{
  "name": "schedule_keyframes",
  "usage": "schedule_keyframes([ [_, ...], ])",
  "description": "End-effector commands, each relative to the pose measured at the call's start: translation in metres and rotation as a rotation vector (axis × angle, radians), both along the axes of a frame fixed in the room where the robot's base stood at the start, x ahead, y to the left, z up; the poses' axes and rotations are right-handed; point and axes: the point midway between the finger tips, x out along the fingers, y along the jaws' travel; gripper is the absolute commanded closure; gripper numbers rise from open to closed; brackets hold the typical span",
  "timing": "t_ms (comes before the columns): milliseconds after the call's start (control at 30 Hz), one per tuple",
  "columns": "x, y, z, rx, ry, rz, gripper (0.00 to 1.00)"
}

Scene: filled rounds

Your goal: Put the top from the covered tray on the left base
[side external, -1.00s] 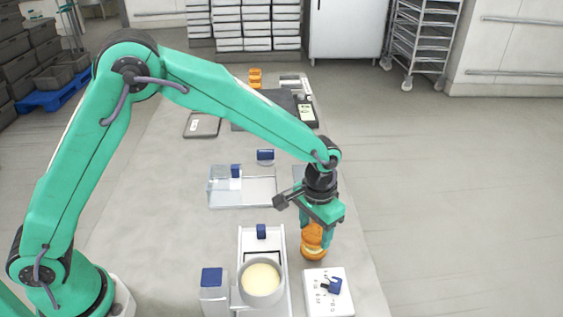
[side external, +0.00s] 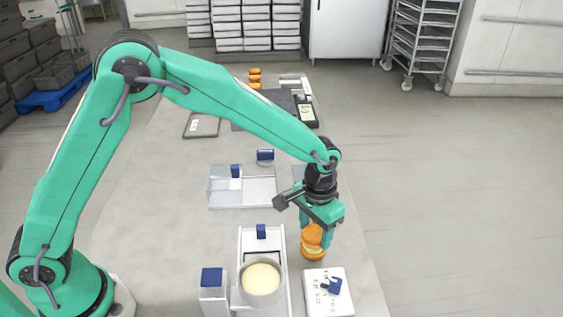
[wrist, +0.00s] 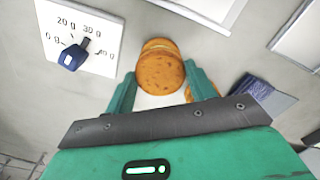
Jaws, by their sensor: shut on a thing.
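My gripper (side external: 314,234) is shut on a golden-brown round top (side external: 313,231) at the right side of the table. Just below it is another brown round (side external: 313,254) with a pale filling edge showing; whether they touch I cannot tell. In the wrist view, the top (wrist: 160,70) sits between the two fingers (wrist: 160,88). Part of another brown round (wrist: 206,90) shows beside the right finger, mostly hidden. The tray with a clear cover (side external: 222,187) and a blue knob stands mid-table; no round is visible in it.
A white dial plate (side external: 322,292) with a blue knob lies close in front of my gripper. A filling unit with a bowl of cream (side external: 262,279) stands to its left. Orange rounds (side external: 254,78) are stacked at the back, near a dark mat (side external: 250,125). The table's left part is clear.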

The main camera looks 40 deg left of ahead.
Motion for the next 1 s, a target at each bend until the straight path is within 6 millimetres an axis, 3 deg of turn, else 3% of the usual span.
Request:
schedule_keyframes([
  [1000,0.0,0.0,-0.009,0.0,0.001,0.0,0.55],
])
